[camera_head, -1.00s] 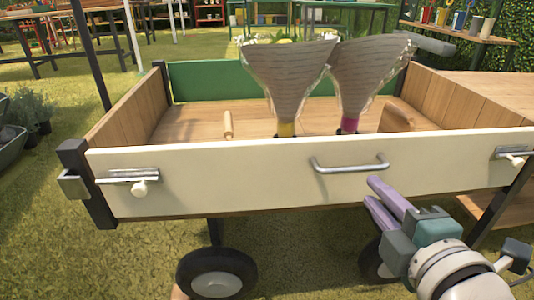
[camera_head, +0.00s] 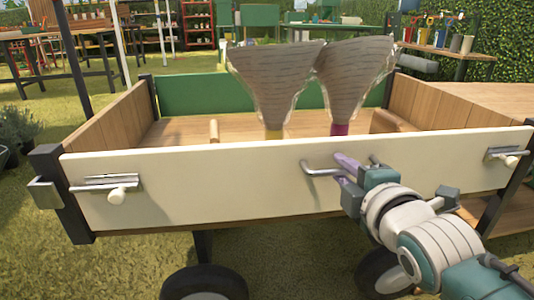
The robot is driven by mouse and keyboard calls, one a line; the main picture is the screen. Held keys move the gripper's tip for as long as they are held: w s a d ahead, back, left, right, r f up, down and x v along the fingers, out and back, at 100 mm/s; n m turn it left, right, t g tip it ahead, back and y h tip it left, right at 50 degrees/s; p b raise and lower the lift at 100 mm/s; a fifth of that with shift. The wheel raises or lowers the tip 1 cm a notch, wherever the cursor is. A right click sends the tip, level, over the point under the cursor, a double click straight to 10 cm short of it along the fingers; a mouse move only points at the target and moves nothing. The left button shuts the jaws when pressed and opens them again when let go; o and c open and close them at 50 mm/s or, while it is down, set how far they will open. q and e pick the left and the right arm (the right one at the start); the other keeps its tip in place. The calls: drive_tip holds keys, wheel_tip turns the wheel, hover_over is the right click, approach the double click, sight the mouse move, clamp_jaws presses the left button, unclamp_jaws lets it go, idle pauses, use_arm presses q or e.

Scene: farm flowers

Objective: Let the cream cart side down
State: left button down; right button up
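The cream cart side (camera_head: 220,190) stands upright as the near wall of the wooden cart. It carries a silver bar handle (camera_head: 316,171) near its middle; the handle's right part is hidden behind my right gripper. My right gripper (camera_head: 345,166) has its purple fingers at the handle, reaching in from the lower right. I cannot tell whether the fingers are closed on the bar. A left latch (camera_head: 108,184) and a right latch (camera_head: 507,155) with white knobs sit at the two ends of the cream side. My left gripper is not in view.
Two wrapped bouquets (camera_head: 274,85) (camera_head: 350,82) stand in the cart behind the cream side. A wooden peg (camera_head: 213,130) is also inside. A wooden shelf or table adjoins the right. Wheels (camera_head: 204,284) show below; grass is open to the left.

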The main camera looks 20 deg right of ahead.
clamp_jaws()
idle(1.3)
